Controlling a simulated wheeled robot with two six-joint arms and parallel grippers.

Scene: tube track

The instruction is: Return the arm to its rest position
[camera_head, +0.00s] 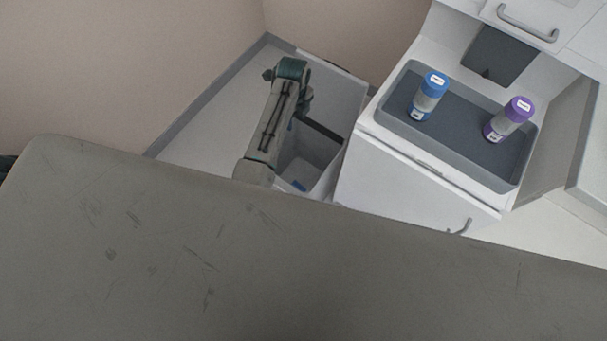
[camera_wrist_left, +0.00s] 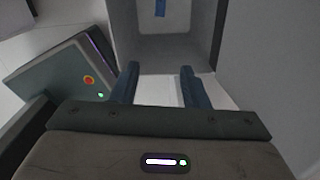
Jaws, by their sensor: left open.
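My left arm (camera_head: 272,122) reaches over an open grey bin (camera_head: 345,92) in the head view. Its gripper is not clear there. In the left wrist view my left gripper (camera_wrist_left: 157,85) has its two dark blue fingers apart with nothing between them. The bin (camera_wrist_left: 215,35) lies beyond the fingertips in that view. A small blue thing (camera_wrist_left: 160,7) shows inside it, too cut off to identify. My right gripper is in neither view.
A white cabinet (camera_head: 385,165) stands right of the bin. Its grey tray (camera_head: 462,160) holds an upright blue-capped tube (camera_head: 427,97) and a purple-capped tube (camera_head: 508,120). Walls close off the back. Pale floor (camera_head: 215,120) is clear left of the bin.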

